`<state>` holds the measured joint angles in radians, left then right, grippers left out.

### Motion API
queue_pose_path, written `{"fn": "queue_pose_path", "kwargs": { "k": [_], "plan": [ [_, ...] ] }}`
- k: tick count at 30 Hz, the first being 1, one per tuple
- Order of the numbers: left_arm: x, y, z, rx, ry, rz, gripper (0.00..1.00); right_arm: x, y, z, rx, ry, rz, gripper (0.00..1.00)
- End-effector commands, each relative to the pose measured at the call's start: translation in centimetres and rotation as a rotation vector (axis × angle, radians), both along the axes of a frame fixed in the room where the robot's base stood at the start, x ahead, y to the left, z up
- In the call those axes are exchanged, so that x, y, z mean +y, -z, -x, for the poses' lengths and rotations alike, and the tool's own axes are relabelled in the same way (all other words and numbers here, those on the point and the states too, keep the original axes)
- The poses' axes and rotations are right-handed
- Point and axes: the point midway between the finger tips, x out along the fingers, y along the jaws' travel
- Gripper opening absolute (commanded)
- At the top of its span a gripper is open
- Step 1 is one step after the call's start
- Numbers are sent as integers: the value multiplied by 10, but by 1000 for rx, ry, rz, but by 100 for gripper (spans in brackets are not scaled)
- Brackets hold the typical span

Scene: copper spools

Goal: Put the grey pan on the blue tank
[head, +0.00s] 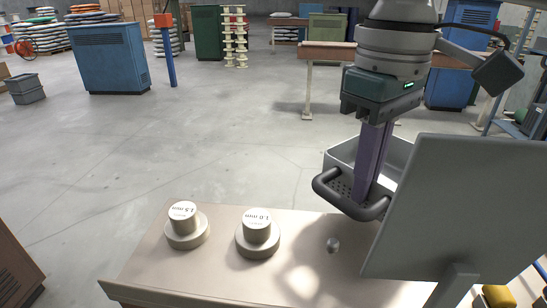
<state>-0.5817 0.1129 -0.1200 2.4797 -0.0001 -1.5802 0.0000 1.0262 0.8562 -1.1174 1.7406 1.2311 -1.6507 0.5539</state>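The grey pan (343,153) is an open box with light grey walls at the right of centre, at the table's far edge. A dark looped handle (327,190) and a dark perforated part show on its near side. My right gripper (364,197) comes down from above, its purple fingers in front of the pan and their tips at the handle. The fingers are seen side-on, so their gap and any grip are hidden. Whether the pan rests or hangs is unclear. Blue cabinet-like boxes stand far left (110,58) and far right (450,88); I cannot tell which is the blue tank. My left gripper is out of view.
A large grey panel on a post (465,205) blocks the right side. A workbench (325,53) stands behind. The floor at left centre is clear.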

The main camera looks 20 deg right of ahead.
Motion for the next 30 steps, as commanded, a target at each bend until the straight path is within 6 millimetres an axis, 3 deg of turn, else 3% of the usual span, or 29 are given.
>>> {"fn": "queue_pose_path", "kwargs": {
  "k": [11,22,30],
  "plan": [
    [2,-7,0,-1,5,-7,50,0,45,0,0,0,1,0],
    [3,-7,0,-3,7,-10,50,0,51,0,0,0,1,0],
    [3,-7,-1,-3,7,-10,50,0,51,0,0,0,1,31]
  ]
}}
